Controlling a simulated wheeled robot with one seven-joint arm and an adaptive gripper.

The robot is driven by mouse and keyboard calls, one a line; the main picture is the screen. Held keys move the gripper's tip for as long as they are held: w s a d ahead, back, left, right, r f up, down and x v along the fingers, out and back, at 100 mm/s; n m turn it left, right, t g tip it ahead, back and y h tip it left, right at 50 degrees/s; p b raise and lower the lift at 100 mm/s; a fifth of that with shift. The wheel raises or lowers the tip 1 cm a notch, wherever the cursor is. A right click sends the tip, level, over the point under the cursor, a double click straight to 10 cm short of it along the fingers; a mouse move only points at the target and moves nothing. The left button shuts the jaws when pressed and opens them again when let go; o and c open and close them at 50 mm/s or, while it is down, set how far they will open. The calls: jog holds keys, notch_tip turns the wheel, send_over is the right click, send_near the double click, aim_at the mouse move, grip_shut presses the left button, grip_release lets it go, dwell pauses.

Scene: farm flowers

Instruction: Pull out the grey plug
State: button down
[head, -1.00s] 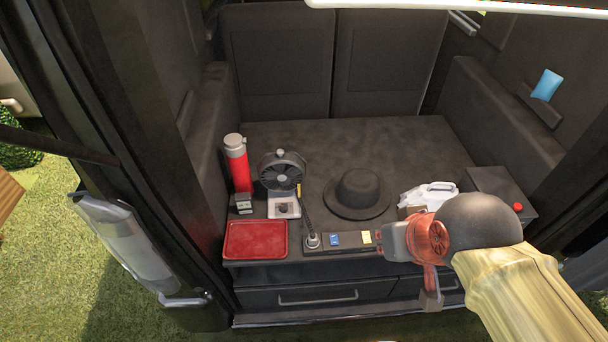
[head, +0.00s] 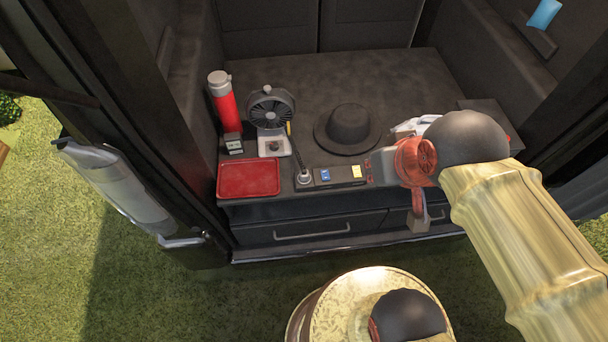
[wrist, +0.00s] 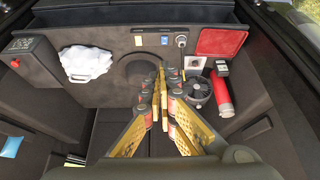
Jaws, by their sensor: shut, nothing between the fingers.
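The grey plug (head: 304,178) stands upright in the left end of the dark socket strip (head: 340,176) at the front edge of the cargo floor. A dark cord rises from it toward the fan (head: 271,108). In the wrist view the plug (wrist: 181,41) is a small round grey top, with the strip to its left. My gripper (wrist: 160,75) is shut and empty; its golden fingers point toward the hat, below and left of the plug in that picture. In the head view my arm comes in from the right, and its fingertips cannot be made out.
A red tray (head: 248,178) lies left of the plug, with a red flask (head: 222,100) behind it. A black hat (head: 347,129) lies behind the strip. A white bundle (wrist: 87,62) and a box with a red button (wrist: 38,75) stand on the other side. Drawers (head: 312,229) are below.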

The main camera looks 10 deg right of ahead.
jog(key=c, duration=2.6)
grip_release()
jog(key=shift+o, duration=0.7)
jog(key=shift+a+f, duration=0.1)
jog(key=shift+f, duration=0.1)
jog(key=o, duration=0.5)
notch_tip(320, 180, down, 6)
jog(key=w+a+g+b, duration=0.1)
jog(key=w+g, duration=0.1)
jog(key=shift+a+f+n, duration=0.15)
jog(key=shift+a+n, duration=0.05)
jog(key=shift+n, duration=0.1)
jog(key=o, duration=0.5)
jog(key=w+a+f+g+b, duration=0.1)
jog(key=w+a+f+g, duration=0.1)
jog(key=w+f, duration=0.5)
notch_tip(320, 180, down, 2)
jog(key=shift+w+a+f+n+g, duration=0.15)
jog(key=shift+a+n+g, duration=0.2)
jog(key=shift+g, duration=0.25)
jog(key=m+b, duration=0.1)
jog(key=m, duration=0.1)
send_over(304, 170)
jog(key=shift+n+g, duration=0.25)
jog(key=shift+g, duration=0.05)
jog(key=f, duration=1.4)
jog(key=shift+s+f, duration=0.15)
jog(key=shift+s, duration=0.1)
jog(key=shift+w, duration=0.2)
